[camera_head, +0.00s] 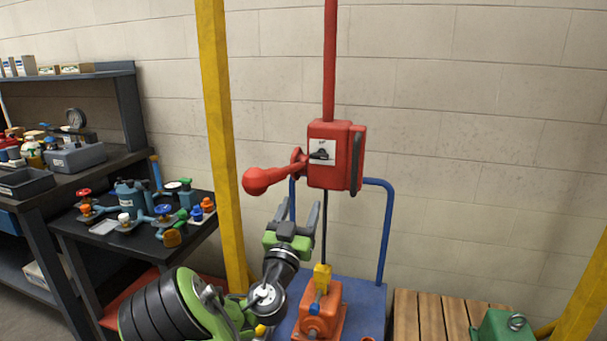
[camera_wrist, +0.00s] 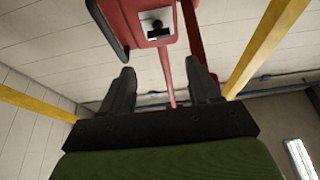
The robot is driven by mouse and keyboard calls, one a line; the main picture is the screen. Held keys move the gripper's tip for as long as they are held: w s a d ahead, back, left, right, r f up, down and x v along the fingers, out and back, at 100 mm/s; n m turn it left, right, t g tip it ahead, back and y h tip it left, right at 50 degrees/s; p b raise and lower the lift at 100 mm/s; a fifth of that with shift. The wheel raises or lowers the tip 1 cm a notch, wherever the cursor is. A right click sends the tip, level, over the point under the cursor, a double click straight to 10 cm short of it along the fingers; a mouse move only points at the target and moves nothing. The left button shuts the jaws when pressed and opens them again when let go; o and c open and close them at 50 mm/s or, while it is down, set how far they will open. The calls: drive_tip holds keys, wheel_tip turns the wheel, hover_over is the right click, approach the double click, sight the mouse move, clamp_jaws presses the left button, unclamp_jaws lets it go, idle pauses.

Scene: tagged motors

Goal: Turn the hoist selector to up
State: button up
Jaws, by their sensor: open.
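The hoist control is a red box (camera_head: 343,172) on a red vertical pole in the head view. Its selector (camera_head: 322,154) is a small black knob on a white plate on the box's front face; it also shows in the wrist view (camera_wrist: 158,27). A red lever with a round end (camera_head: 256,181) sticks out to the left of the box. My gripper (camera_head: 299,214) is below and slightly left of the box, fingers pointing up, open and empty. In the wrist view the box is beyond the fingertips. The label's print is too small to read.
An orange motor (camera_head: 320,312) with a yellow hook (camera_head: 322,276) stands on a blue cart (camera_head: 363,297) below. A yellow post (camera_head: 217,130) rises at left. A black table (camera_head: 75,226) holds several fittings. A wooden pallet (camera_head: 433,315) and green motor (camera_head: 503,327) are at lower right.

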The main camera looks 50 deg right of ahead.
sight(320, 155)
drive_tip(key=p+x, duration=0.1)
drive_tip(key=x, duration=0.6)
drive_tip(key=p+x, duration=0.1)
drive_tip(key=x, duration=0.7)
drive_tip(key=shift+s+d+r, duration=0.1)
drive_tip(key=shift+s+d, duration=0.05)
drive_tip(key=shift+d, duration=0.05)
drive_tip(key=shift+c, duration=0.4)
drive_tip(key=c, duration=0.7)
